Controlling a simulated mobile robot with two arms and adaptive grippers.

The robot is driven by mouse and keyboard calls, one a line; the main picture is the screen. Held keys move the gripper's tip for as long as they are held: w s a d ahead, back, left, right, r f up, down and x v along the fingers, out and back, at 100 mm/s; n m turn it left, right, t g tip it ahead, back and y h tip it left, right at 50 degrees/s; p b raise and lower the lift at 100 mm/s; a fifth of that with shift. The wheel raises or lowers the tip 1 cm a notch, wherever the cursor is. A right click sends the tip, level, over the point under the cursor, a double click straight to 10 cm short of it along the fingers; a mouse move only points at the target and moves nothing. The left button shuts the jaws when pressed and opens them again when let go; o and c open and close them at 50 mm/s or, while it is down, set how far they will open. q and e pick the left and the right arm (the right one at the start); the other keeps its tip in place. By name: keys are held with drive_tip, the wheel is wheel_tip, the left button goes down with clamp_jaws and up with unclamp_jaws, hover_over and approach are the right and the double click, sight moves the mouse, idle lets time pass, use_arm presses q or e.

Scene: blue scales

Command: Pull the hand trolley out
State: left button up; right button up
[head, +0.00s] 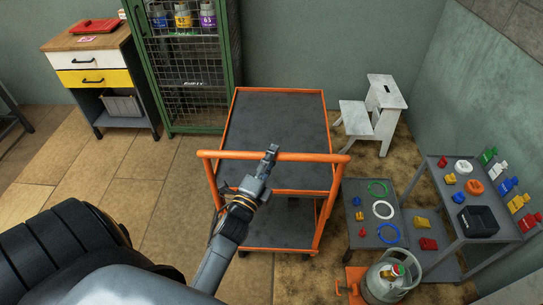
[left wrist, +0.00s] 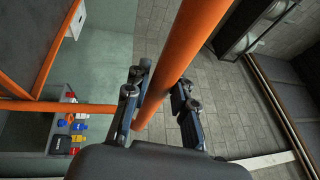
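The hand trolley (head: 275,104) has an orange frame and two dark shelves. It stands in the middle of the head view, with its orange push bar (head: 312,157) towards me. My left gripper (head: 267,159) is at the middle of that bar. In the left wrist view the orange bar (left wrist: 183,50) passes between the two fingers of my left gripper (left wrist: 160,103). The fingers stand apart on either side of it, with a gap showing on the right. Whether either finger touches the bar is unclear. My right gripper is not in view.
A green mesh cabinet (head: 185,98) and a drawer unit (head: 97,62) stand left of the trolley. A white step stool (head: 385,102), a grey stepped shelf (head: 435,179) with small coloured parts and a gas cylinder (head: 390,283) crowd the right. Floor left of the trolley is clear.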

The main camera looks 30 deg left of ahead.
use_arm(q)
drive_tip(key=shift+o, duration=1.3)
drive_tip(key=v, duration=0.7)
drive_tip(key=shift+s, duration=0.25)
drive_tip(key=shift+f, duration=0.1)
